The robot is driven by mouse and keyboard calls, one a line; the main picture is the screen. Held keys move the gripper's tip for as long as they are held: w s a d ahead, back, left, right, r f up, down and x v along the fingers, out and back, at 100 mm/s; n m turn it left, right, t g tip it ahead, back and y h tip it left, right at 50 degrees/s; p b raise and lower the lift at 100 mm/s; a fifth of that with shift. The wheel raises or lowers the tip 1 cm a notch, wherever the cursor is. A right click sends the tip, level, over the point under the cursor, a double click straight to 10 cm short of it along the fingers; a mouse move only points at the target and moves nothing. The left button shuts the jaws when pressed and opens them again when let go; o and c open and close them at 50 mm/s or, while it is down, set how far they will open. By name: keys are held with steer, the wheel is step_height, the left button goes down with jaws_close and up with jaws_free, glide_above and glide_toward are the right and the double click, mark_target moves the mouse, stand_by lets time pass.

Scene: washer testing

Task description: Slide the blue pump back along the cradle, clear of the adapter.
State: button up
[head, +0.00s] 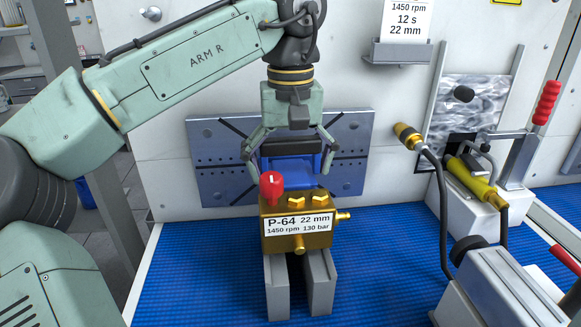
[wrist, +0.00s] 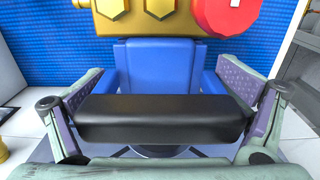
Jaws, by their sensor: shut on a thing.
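The blue pump shows as a blue body (head: 292,170) behind a gold block (head: 297,238) with a P-64 label and a red knob. It sits on the cradle (head: 319,284), two grey rails on the blue mat. My gripper (head: 290,166) comes down from above, with one finger on each side of the blue body. In the wrist view the blue body (wrist: 155,65) is between the purple finger pads. A black bar (wrist: 160,118) crosses in front of it. The adapter cannot be made out; the pump and my gripper hide the space toward the wall plate (head: 350,135).
At the right stand a toggle clamp with a red handle (head: 547,102), a yellow cylinder (head: 472,183) and a black hose with a brass end (head: 407,136). A spec card (head: 406,22) is on the wall. The blue mat (head: 195,275) is clear left of the cradle.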

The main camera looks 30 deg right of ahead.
mark_target(294, 194)
steer(key=shift+a+f, duration=0.1)
steer(key=shift+f, duration=0.15)
steer(key=c, duration=0.6)
steer(key=shift+s, duration=0.1)
steer(key=shift+s, duration=0.15)
steer(key=shift+s+a+f+b, duration=0.15)
steer(key=shift+s+a, duration=0.15)
steer(key=shift+s, duration=0.3)
steer(key=shift+s+a+r+b, duration=0.1)
steer(key=shift+s+a, duration=0.25)
steer(key=shift+s, duration=0.25)
steer(key=shift+s+a+f+b, duration=0.15)
steer(key=shift+s+a, duration=0.15)
steer(key=shift+s, duration=0.3)
steer(key=shift+r, duration=0.1)
steer(key=o, duration=1.7)
steer(key=shift+r, duration=0.1)
steer(key=shift+w+r, duration=0.1)
